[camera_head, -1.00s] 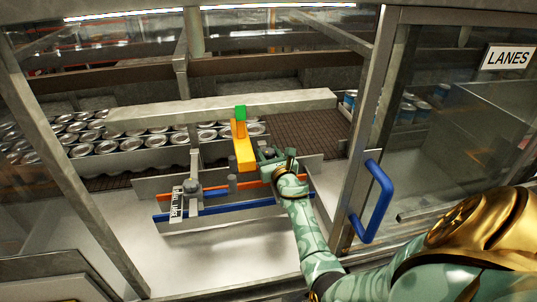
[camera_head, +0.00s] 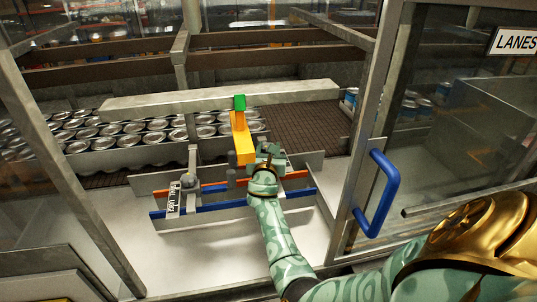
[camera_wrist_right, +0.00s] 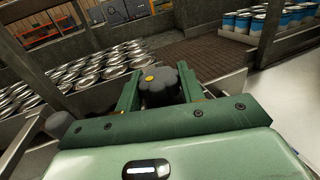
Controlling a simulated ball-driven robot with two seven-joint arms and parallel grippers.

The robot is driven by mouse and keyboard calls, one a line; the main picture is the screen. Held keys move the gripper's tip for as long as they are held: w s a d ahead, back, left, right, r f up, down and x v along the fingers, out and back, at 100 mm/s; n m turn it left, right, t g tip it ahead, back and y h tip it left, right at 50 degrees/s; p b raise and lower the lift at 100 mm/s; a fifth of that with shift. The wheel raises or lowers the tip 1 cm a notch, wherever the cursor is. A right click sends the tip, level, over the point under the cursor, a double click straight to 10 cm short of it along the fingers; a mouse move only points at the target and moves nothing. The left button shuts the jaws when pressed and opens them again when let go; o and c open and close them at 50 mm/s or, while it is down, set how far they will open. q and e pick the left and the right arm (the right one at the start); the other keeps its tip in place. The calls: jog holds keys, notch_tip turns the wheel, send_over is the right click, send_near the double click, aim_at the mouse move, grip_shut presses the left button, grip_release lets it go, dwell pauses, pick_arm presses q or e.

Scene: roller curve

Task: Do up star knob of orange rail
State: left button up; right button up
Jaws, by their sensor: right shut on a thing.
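The orange rail (camera_head: 213,188) runs across behind the blue rail (camera_head: 225,204) on the grey fixture. My right gripper (camera_head: 270,157) is at the right part of the orange rail, beside the yellow-orange block (camera_head: 243,149). In the right wrist view a dark star knob (camera_wrist_right: 159,87) with a yellow centre sits between the two green fingers of my right gripper (camera_wrist_right: 157,90), which is shut on it. In the head view the hand hides this knob. Another knob (camera_head: 190,180) stands on the left bracket. My left gripper is not in view.
Rows of cans (camera_head: 150,132) lie behind the fixture, left of a brown roller surface (camera_head: 300,125). The open door's blue handle (camera_head: 378,195) is right of my arm.

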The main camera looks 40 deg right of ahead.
jog(key=shift+m+g+h+b, duration=1)
jog(key=shift+m+g+b, duration=0.2)
jog(key=shift+g+b, duration=0.1)
jog(key=shift+r+m+g+h, duration=0.1)
jog(key=shift+m+g+h, duration=0.2)
jog(key=shift+g, duration=0.2)
jog(key=shift+r, duration=0.1)
jog(key=o, duration=1)
jog(key=shift+c, duration=0.2)
